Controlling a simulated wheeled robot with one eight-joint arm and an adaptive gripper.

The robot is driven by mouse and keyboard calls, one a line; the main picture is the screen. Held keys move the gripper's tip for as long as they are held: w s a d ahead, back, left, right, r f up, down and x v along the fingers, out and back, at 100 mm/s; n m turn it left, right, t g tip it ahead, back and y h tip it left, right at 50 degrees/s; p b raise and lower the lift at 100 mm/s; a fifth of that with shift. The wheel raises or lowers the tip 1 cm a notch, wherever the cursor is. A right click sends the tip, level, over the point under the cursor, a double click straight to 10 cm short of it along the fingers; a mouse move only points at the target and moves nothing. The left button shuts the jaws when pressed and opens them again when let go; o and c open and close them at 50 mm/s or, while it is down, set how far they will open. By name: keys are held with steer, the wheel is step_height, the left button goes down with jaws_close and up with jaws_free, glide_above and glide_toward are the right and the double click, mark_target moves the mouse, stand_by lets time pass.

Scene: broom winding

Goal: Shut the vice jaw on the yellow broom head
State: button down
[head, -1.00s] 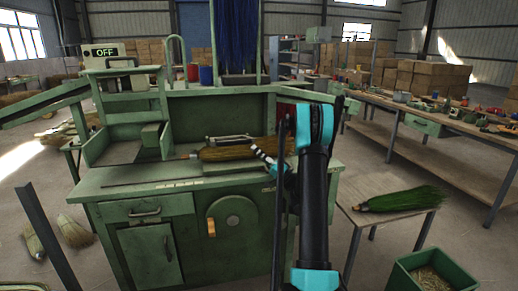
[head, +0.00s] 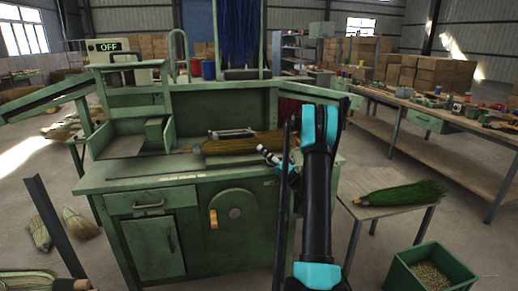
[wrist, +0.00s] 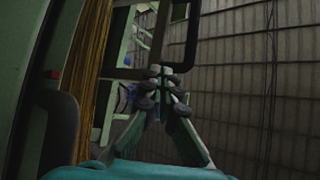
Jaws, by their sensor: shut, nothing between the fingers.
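The yellow broom head (head: 245,145) lies sideways on the green bench, its bristles pointing right. A grey metal bar frame (head: 232,133), which looks like the vice jaw, sits just behind and above it. Whether it touches the bristles I cannot tell. My gripper (head: 265,152) is shut and empty, near the right end of the bristles. In the wrist view the fingertips (wrist: 160,72) meet, apart from the bristles (wrist: 90,65) on the left. A dark bar frame (wrist: 193,35) shows beyond the fingertips, top centre.
The green bench (head: 130,185) has a wheel with a yellow handle (head: 213,218) on its front. A panel reads OFF (head: 110,47). A side table (head: 375,215) holds a green broom head (head: 405,193). A green bin (head: 432,270) stands below it. A dark post (head: 55,225) rises at left.

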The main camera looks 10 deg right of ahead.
steer(key=v, duration=0.9)
steer(key=s+a+g+h, duration=0.3)
steer(key=s+a+g, duration=0.1)
steer(key=a, duration=0.5)
steer(key=s+a+g+h, duration=0.3)
steer(key=a+g, duration=0.1)
steer(key=a, duration=0.5)
steer(key=s+d+f+n+g+h, duration=0.15)
steer(key=s+f+h, duration=0.3)
steer(key=s, duration=0.55)
steer(key=s+f+m+g+h, duration=0.1)
steer(key=s+f+g+h, duration=0.3)
steer(key=s, duration=0.6)
steer(key=w+d+r+t+h, duration=0.1)
steer(key=w+r+t+h, duration=0.1)
steer(key=w+r, duration=0.8)
steer(key=w+d+r+t+h, duration=0.15)
steer(key=w+r, duration=0.55)
steer(key=r, duration=0.7)
steer(key=w+d+r+t+h, duration=0.1)
steer(key=w+r+t, duration=0.1)
steer(key=w+r, duration=0.8)
steer(key=w+f, duration=0.4)
steer(key=f, duration=0.5)
steer(key=shift+f+n, duration=0.15)
steer(key=shift+n, duration=0.3)
